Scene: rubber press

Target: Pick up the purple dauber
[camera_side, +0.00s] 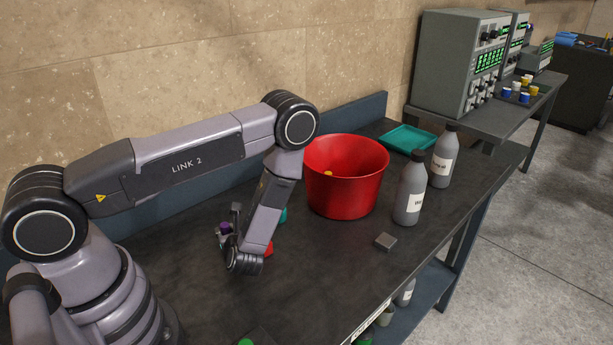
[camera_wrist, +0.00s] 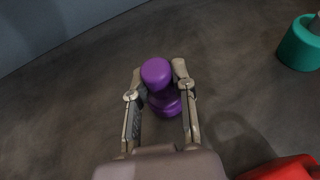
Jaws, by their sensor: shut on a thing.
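The purple dauber (camera_wrist: 157,72) has a round knob on top and a wider purple base below it. In the wrist view it stands between the two fingers of my gripper (camera_wrist: 160,85), which are shut on it from both sides. In the side view the dauber (camera_side: 225,227) is a small purple spot at the left of my wrist, mostly hidden by my gripper (camera_side: 224,238). I cannot tell whether its base touches the table.
A green thing (camera_wrist: 300,45) is at the upper right in the wrist view, and a red one (camera_wrist: 285,168) at the lower right.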

